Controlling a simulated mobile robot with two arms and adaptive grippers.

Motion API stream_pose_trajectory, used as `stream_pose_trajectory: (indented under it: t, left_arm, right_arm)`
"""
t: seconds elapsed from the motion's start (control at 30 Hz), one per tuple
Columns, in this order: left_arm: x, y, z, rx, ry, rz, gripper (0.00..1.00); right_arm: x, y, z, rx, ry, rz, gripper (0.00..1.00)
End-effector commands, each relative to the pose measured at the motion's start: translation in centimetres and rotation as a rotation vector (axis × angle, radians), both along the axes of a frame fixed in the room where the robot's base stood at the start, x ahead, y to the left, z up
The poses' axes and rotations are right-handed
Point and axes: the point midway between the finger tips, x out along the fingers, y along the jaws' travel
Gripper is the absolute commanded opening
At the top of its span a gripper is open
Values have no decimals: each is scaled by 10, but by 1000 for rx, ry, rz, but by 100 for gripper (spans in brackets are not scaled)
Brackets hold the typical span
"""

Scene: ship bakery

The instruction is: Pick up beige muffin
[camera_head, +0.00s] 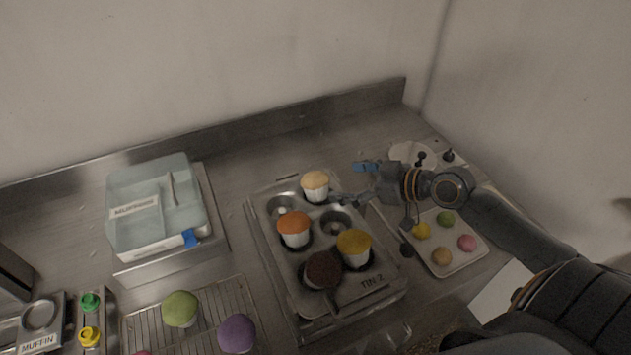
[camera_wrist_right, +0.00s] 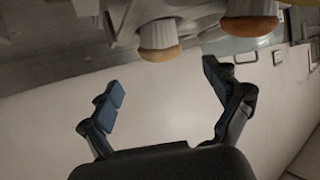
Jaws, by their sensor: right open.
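The beige muffin (camera_head: 315,180) sits in a white paper cup in the back cup of the metal muffin tin (camera_head: 372,283) labelled TIN-2. My right gripper (camera_head: 352,182) is open just to the right of the muffin, its fingers pointing left toward it. In the right wrist view the beige muffin (camera_wrist_right: 160,40) shows beyond the gap between the two spread blue-padded fingers (camera_wrist_right: 163,92), with nothing between them. My left gripper is not in view.
Orange (camera_head: 294,223), yellow-brown (camera_head: 354,242) and dark brown (camera_head: 323,270) muffins share the tin. A small tray (camera_head: 459,267) of coloured rounds lies right, under my right arm. A lidded box (camera_head: 155,205) stands left. A wire rack (camera_head: 150,325) holds green and purple rounds. A wall closes the back.

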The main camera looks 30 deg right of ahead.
Motion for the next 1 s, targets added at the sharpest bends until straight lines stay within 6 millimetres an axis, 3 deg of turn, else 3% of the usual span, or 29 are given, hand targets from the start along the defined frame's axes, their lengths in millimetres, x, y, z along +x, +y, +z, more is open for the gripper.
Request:
stream_pose_trajectory:
  t: [0.37, 0.63, 0.93, 0.97, 1.0]
  left_arm:
    - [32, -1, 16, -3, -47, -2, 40]
    - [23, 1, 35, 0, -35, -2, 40]
    - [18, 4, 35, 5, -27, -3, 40]
    - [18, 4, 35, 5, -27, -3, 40]
    - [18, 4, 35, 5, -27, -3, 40]
  right_arm:
    - [23, 14, -10, 3, 1, -1, 89]
    - [53, 31, -27, 4, 0, -2, 89]
    - [57, 33, -33, -1, 0, 0, 89]
    - [57, 33, -33, -1, 0, 0, 87]
    - [57, 33, -33, -1, 0, 0, 79]
